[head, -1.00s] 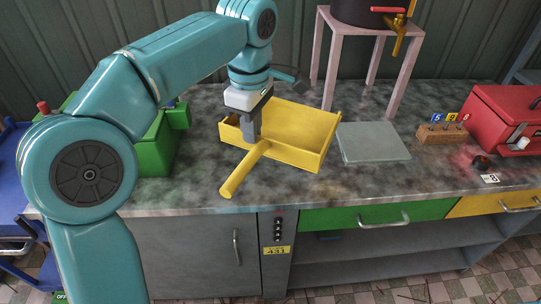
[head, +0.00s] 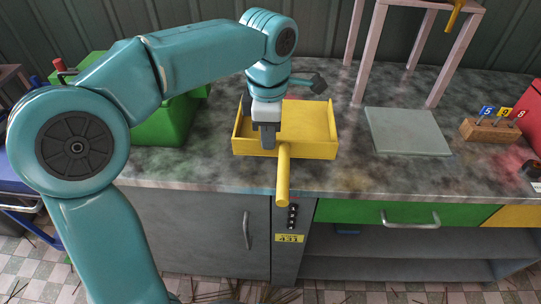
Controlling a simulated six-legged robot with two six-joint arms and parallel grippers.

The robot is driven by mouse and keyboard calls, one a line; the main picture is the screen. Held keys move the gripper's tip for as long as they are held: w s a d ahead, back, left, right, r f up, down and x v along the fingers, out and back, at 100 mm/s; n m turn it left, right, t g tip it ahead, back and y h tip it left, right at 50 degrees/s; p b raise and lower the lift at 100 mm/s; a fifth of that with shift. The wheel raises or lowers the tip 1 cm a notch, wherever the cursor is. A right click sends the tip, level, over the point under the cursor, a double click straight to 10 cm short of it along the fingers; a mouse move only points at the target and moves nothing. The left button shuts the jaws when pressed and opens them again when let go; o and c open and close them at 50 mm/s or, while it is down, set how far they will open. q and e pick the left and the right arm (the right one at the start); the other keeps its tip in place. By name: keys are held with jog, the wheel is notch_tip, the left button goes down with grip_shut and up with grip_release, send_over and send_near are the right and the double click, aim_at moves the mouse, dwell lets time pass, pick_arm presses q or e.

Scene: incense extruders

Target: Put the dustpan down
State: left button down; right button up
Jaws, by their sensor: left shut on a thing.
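The yellow dustpan (head: 312,128) is at the middle of the stone-topped counter (head: 375,178), low over it or on it; I cannot tell whether it touches. Its handle (head: 283,180) points toward me and reaches past the counter's front edge. My left gripper (head: 268,143) points down at the dustpan's near wall, left of the handle, and is shut on it. The gripper hides part of that wall. My right gripper is not in view.
A grey slab (head: 403,131) lies to the right, under a pink stand (head: 452,57). A green box (head: 160,123) stands at the left behind my arm. A wooden block with number tags (head: 488,130) and a red box (head: 534,112) are at the right. Counter between slab and front edge is clear.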

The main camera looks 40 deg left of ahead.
aim_at(269, 154)
pick_arm(q)
notch_tip(269, 154, down, 5)
jog(key=shift+r+b, duration=0.15)
jog(key=shift+b, duration=0.35)
jog(key=shift+f, duration=0.3)
jog(key=shift+r, duration=0.1)
jog(key=shift+f, duration=0.2)
jog(key=c, duration=1.3)
grip_release()
jog(key=shift+r, duration=0.1)
